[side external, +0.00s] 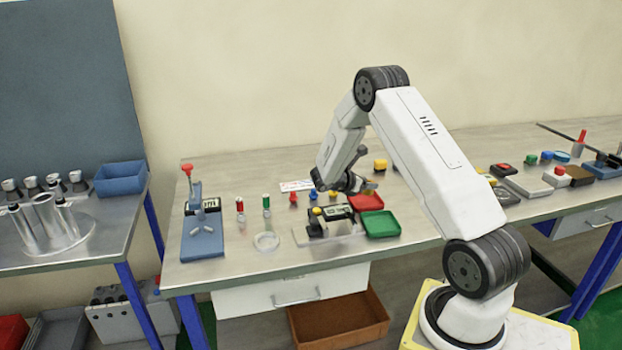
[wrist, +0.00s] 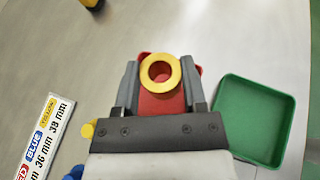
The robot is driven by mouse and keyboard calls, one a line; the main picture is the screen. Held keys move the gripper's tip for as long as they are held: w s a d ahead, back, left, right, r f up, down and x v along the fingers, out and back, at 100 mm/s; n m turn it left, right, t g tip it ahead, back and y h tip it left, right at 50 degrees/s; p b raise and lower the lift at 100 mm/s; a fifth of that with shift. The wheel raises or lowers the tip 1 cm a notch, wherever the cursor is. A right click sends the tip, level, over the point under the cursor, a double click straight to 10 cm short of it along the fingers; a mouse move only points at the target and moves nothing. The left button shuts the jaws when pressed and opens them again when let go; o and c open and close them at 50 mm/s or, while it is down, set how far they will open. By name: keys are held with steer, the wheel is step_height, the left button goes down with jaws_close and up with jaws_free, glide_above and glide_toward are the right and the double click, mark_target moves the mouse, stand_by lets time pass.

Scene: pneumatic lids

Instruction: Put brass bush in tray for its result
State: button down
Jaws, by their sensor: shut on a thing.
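My gripper (wrist: 160,78) is shut on the brass bush (wrist: 160,61), a yellow ring with its open bore facing the wrist camera. In the side view my gripper (side external: 369,186) holds it over the red tray (side external: 360,203). In the wrist view the red tray (wrist: 162,103) shows behind the bush and is partly hidden by the gripper. The green tray (wrist: 232,134) lies to the right in the wrist view and is empty. In the side view the green tray (side external: 381,224) sits in front of the red one.
A measuring fixture with a dark display (side external: 330,215) stands left of the trays. A card (wrist: 42,142) lists colours and millimetre sizes. Small coloured pieces (side external: 293,196) stand behind the fixture. A blue stand (side external: 202,240) is at the bench's left. A yellow block (side external: 380,165) is at the back.

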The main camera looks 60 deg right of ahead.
mark_target(363, 203)
steer(key=shift+w+d+f, duration=0.15)
steer(key=shift+f, duration=0.05)
steer(key=shift+w+d+f, duration=0.15)
steer(key=shift+f, duration=1.65)
steer(key=shift+c, duration=0.7)
jaws_free()
steer(key=shift+f, duration=0.15)
steer(key=shift+r, duration=0.2)
steer(key=v, duration=1.2)
steer(key=shift+f, duration=0.1)
